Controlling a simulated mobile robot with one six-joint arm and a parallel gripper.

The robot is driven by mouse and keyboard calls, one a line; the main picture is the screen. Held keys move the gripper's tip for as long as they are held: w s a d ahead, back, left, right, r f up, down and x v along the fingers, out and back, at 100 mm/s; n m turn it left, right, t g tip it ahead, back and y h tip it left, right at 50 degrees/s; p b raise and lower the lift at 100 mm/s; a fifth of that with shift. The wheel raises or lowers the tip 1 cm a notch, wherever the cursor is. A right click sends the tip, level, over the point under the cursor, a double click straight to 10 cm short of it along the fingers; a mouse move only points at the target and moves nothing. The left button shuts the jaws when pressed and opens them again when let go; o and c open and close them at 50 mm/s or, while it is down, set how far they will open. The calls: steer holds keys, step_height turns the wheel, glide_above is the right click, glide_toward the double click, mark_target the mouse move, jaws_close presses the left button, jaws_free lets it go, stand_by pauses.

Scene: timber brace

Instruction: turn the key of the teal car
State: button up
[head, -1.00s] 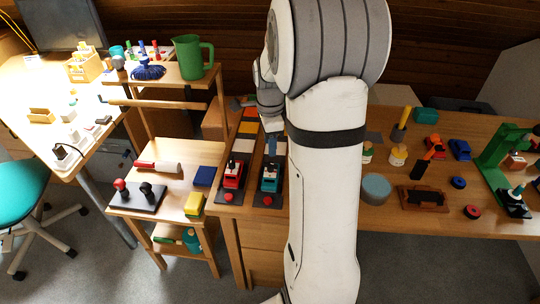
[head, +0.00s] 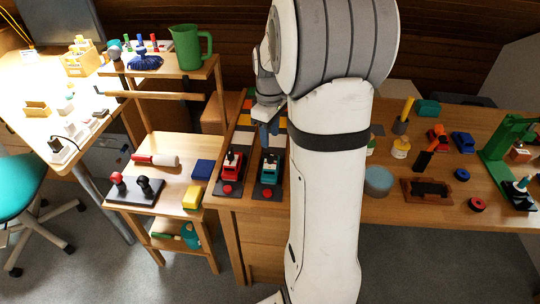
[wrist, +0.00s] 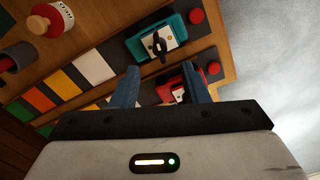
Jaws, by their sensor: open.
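The teal car (head: 269,168) sits on a dark base plate with a red button at its front end. Its black key (wrist: 159,45) stands up from a pale plate on the car in the wrist view, where the teal car (wrist: 140,47) is at upper middle. My gripper (head: 267,138) is above and behind the cars in the head view. In the wrist view my gripper (wrist: 160,82) is open, its two blue fingers apart, with nothing held. The key is beyond the fingertips and not between them. The red car (wrist: 172,92) shows partly behind the right finger.
The red car (head: 231,168) stands close to the left of the teal car. A coloured tile strip (wrist: 60,83) lies behind them. A blue-grey round block (head: 378,180) is to the right. My arm hides part of the bench.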

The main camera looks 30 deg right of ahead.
mark_target(270, 154)
steer(key=n, duration=0.5)
steer(key=shift+f, duration=0.1)
step_height(270, 154, down, 8)
steer(key=shift+r+b, duration=0.1)
steer(key=shift+b, duration=0.35)
jaws_close()
